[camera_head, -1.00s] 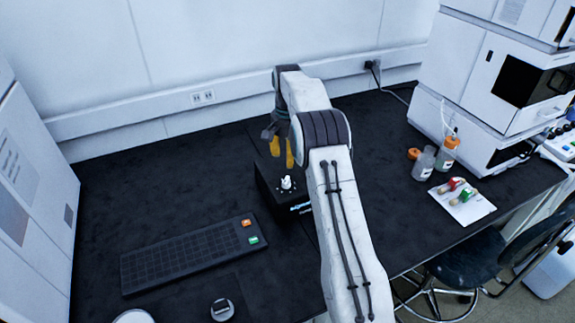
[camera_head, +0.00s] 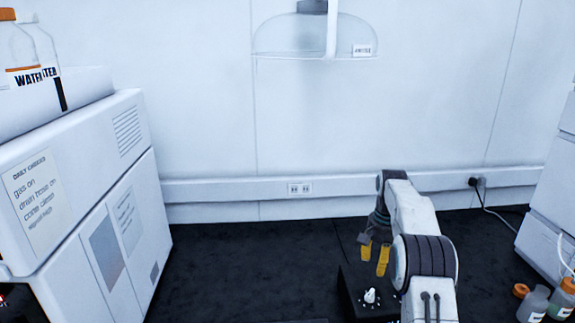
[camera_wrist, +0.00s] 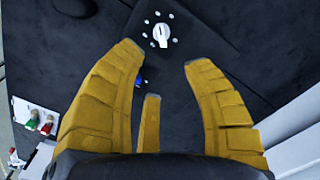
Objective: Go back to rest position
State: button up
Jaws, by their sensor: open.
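My gripper (camera_head: 375,258) hangs from my arm with its yellow fingers pointing down, above and behind a black box with a white knob (camera_head: 370,296) on the dark bench. In the wrist view my gripper (camera_wrist: 163,75) has its fingers spread apart with nothing between them. The white knob (camera_wrist: 161,34) shows beyond the fingertips on the black box top, apart from them. The lower part of the box is cut off in the head view.
A large white instrument (camera_head: 90,210) stands at left with water bottles (camera_head: 35,50) on top. Orange-capped bottles (camera_head: 562,298) stand at the right edge. The dark bench (camera_head: 240,260) is clear left of the box. A wall outlet (camera_head: 300,189) is behind.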

jog(key=w+n+t, duration=0.1)
jog(key=w+n, duration=0.1)
jog(key=n+g, duration=0.1)
jog(key=n, duration=0.1)
send_near(372, 317)
jog(key=w, duration=0.1)
jog(key=w+f, duration=0.1)
jog(key=w+d+f, duration=0.1)
jog(key=w, duration=0.1)
jog(key=shift+g, duration=0.5)
jog(key=s, duration=0.1)
jog(key=s+f, duration=0.1)
jog(key=s+a, duration=0.1)
jog(key=s, duration=0.1)
jog(key=shift+f, duration=0.4)
jog(key=s+a+r+n, duration=0.1)
jog(key=s+a+r, duration=0.25)
jog(key=s, duration=0.65)
jog(key=s+a+r+n, duration=0.1)
jog(key=s+a+r, duration=0.25)
jog(key=s, duration=0.55)
jog(key=s+a+r+n, duration=0.15)
jog(key=s+r, duration=0.35)
jog(key=s, duration=0.5)
notch_tip(372, 317, up, 6)
jog(key=s+a+t, duration=0.2)
jog(key=t, duration=0.3)
jog(key=shift+a+r+n, duration=0.2)
jog(key=shift+a+n, duration=0.15)
jog(key=shift+n, duration=0.1)
